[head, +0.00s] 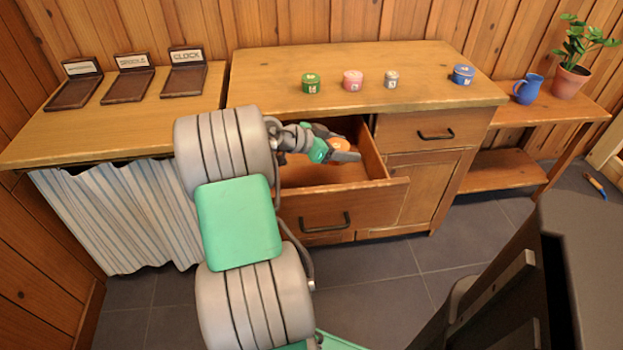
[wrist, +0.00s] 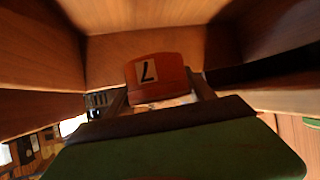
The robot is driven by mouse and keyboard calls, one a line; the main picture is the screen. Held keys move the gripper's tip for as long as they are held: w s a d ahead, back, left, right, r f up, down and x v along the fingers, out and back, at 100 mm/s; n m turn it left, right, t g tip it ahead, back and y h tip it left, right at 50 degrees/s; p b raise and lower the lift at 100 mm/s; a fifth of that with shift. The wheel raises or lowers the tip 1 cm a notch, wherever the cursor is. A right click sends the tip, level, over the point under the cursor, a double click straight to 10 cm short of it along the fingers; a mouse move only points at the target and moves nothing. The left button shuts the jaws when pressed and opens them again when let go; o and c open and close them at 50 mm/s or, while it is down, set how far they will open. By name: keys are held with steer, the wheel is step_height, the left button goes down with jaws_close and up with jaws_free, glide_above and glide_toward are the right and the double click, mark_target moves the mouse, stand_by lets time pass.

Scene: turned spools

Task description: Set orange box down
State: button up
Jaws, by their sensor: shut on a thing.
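My gripper (head: 328,143) reaches into the open drawer (head: 398,191) of the wooden cabinet. In the wrist view, my gripper (wrist: 160,98) is shut on the orange box (wrist: 158,75), which has a pale label with a dark mark like a 7. In the head view, the orange box (head: 343,149) shows small at the gripper's tip, inside the drawer's opening. I cannot tell whether its underside touches the drawer floor. My arm hides the left part of the drawer.
Green (head: 311,83), pink (head: 352,80), white (head: 391,79) and blue (head: 463,74) containers stand on the cabinet top (head: 420,62). Three labelled dark trays (head: 128,86) lie on the left counter. A blue jug (head: 528,89) and potted plant (head: 570,81) stand on the right shelf.

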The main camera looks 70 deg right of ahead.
mark_target(342, 182)
steer(key=f, duration=0.3)
steer(key=f+b, duration=0.1)
steer(key=f, duration=0.6)
steer(key=shift+s+b, duration=0.25)
steer(key=shift+b, duration=0.15)
steer(key=shift+f, duration=0.25)
steer(key=o, duration=1.4)
steer(key=shift+r, duration=0.2)
steer(key=shift+w+a+r, duration=0.15)
steer(key=shift+w+r, duration=0.1)
steer(key=p+v, duration=0.1)
steer(key=v, duration=0.5)
steer(key=shift+w+a+r, duration=0.1)
steer(key=shift+w+a, duration=0.1)
steer(key=shift+a, duration=0.1)
